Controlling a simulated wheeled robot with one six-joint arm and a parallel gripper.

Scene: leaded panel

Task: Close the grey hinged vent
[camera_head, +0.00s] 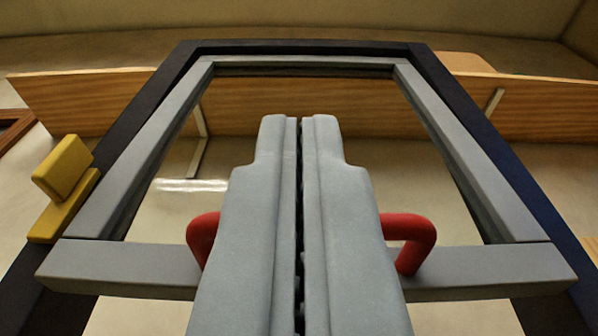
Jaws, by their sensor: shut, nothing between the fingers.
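The grey vent (480,190) is a frame of grey bars around a clear pane, set within a dark outer frame (140,120). Its lower bar (120,268) looks nearer to me and overlaps the dark frame at both sides, so the vent seems to stand out at the bottom; how far I cannot tell. A red handle (412,240) sits on the lower bar; its middle is hidden behind my gripper. My gripper (299,120) is shut and empty, in front of the handle, its tips pointing up over the pane. Whether it touches the handle I cannot tell.
A yellow block (64,170) on a yellow base (62,206) is on the left side of the dark frame. A wooden board (85,100) runs behind the panel, with a pale floor beyond. A brown-framed thing (14,128) shows at the far left edge.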

